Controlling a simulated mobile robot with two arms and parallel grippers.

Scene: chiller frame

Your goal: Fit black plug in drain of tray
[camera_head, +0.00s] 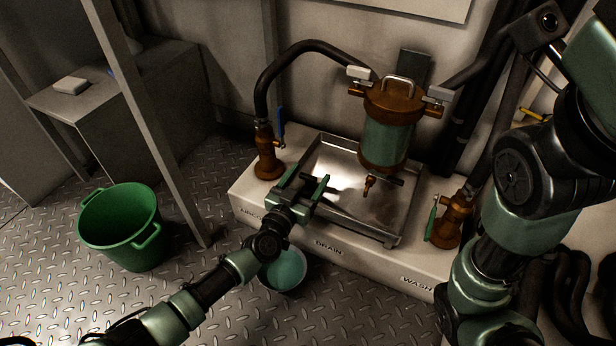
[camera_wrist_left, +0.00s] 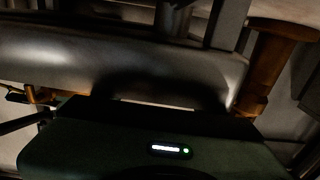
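The shallow metal tray (camera_head: 386,222) sits in the pale plinth, below the brass-and-green filter vessel. My left gripper (camera_head: 309,184) is over the tray's left side in the head view. A small dark shape shows between its green parts; I cannot tell whether this is the black plug or the gripper's own fingers. I cannot make out the drain hole; the gripper may cover it. In the left wrist view, my green gripper body fills the bottom and its fingertips are not clear. My right arm rises at the right; its gripper is not in view.
The filter vessel (camera_head: 387,140) with a small brass tap (camera_head: 369,184) hangs over the tray. Brass valves stand at left (camera_head: 267,152) and right (camera_head: 450,222). A green bucket (camera_head: 124,232) is on the floor; a pale green round container (camera_head: 287,272) is in front of the plinth.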

